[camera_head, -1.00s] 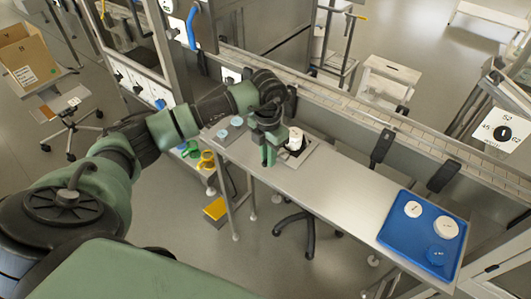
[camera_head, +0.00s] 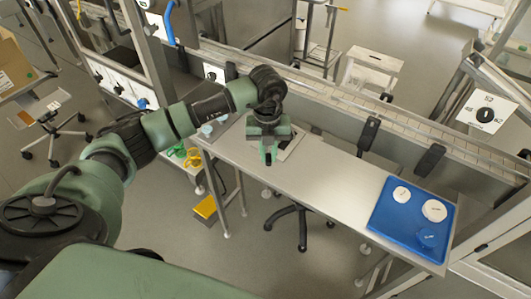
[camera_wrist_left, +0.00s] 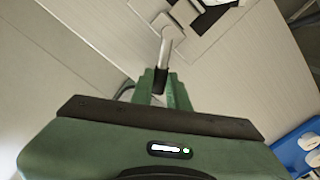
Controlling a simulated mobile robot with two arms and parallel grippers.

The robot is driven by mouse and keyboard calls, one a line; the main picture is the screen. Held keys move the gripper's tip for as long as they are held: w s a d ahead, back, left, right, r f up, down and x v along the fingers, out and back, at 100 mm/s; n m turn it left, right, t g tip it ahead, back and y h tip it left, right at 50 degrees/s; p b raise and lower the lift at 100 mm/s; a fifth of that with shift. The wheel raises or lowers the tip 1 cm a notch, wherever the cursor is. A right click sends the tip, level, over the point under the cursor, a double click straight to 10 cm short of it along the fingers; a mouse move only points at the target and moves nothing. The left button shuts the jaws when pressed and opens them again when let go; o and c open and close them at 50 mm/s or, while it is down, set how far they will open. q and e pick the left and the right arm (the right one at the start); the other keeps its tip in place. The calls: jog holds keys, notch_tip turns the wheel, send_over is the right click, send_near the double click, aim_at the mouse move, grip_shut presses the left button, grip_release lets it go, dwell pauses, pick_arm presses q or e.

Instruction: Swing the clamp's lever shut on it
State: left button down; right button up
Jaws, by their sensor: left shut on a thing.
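My left gripper (camera_head: 268,157) is over the near edge of the steel table, in front of the clamp's base plate (camera_head: 292,146). In the left wrist view, my left gripper (camera_wrist_left: 161,80) is shut on the black grip of the clamp's lever (camera_wrist_left: 166,52), a slim metal rod. A white piece at the clamp shows only in part at the wrist view's top edge. In the head view my gripper hides most of the clamp. My right gripper is not in view.
A blue tray (camera_head: 378,222) with round white lids and a blue one lies at the table's right end. Small light-blue pieces (camera_head: 207,129) are at its left end. A conveyor rail (camera_head: 400,121) runs behind the table. The table's middle is clear.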

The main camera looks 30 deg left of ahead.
aim_at(269, 156)
pick_arm(q)
jog(key=shift+w+r+n, duration=0.15)
jog(key=shift+n, duration=0.15)
jog(key=c, duration=1.4)
grip_release()
jog(key=shift+d, duration=0.1)
jog(key=shift+o, duration=0.2)
notch_tip(269, 156, up, 8)
jog(key=shift+f+b, duration=0.15)
jog(key=shift+b, duration=0.75)
